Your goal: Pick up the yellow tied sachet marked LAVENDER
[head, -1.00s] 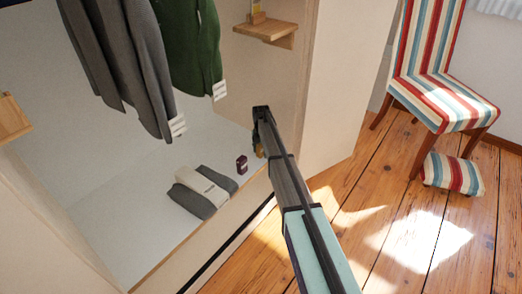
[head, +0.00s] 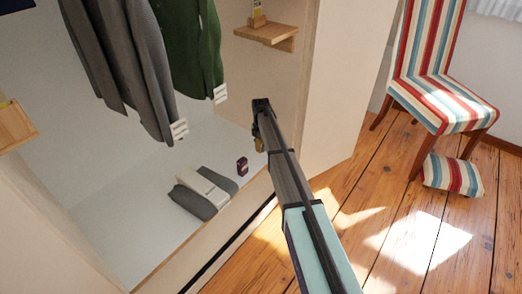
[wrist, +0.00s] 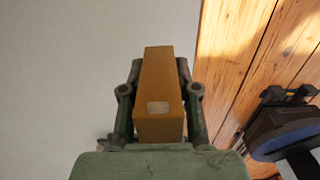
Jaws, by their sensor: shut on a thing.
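My gripper (wrist: 160,110) is shut on an amber-brown block-shaped thing (wrist: 160,80) with a small pale patch on its face. No lettering on it is readable, and no tie shows. In the head view my gripper (head: 260,140) is inside the wardrobe near its right wall, and a bit of the held brown thing (head: 259,146) shows beside it. I cannot identify a yellow tied sachet marked LAVENDER. A small yellow-labelled item (head: 257,8) stands on the upper right shelf, its top cut off by the frame.
A small dark red box (head: 242,166) and a grey folded cloth with a pale band (head: 205,192) lie on the wardrobe floor. Grey and green garments (head: 195,60) hang at the left. The right shelf (head: 266,34) juts above my gripper. A striped chair (head: 442,85) stands at right.

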